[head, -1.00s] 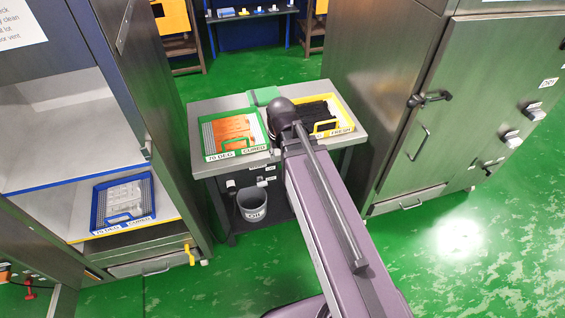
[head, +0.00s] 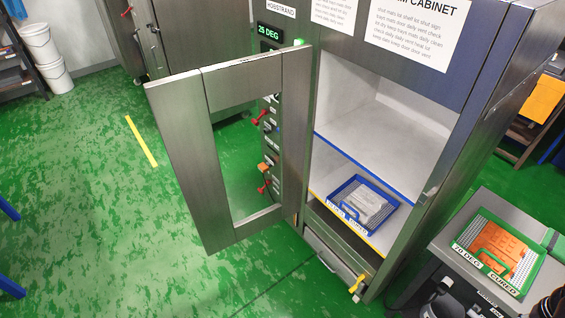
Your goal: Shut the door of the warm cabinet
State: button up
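The warm cabinet (head: 478,70) stands right of the middle in the head view. Its door (head: 190,150), a steel frame around a window, is hinged on the left side of the opening and stands wide open, swung out to the left. Inside, a blue tray (head: 333,203) with pale pieces in it sits on the lower, yellow-edged shelf (head: 318,204). The upper, blue-edged shelf (head: 345,150) is bare.
A bench (head: 440,262) at the lower right carries a green tray (head: 533,272) with an orange mat. A control panel (head: 269,34) reading 25 DEG is beside the cabinet opening, partly seen through the door window. White buckets (head: 55,78) stand at the far left. The green floor (head: 90,230) left of the door is clear.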

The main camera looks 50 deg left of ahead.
aim_at(181, 105)
jog(key=u, duration=0.05)
jog(key=k, duration=0.65)
jog(key=u, duration=3.2)
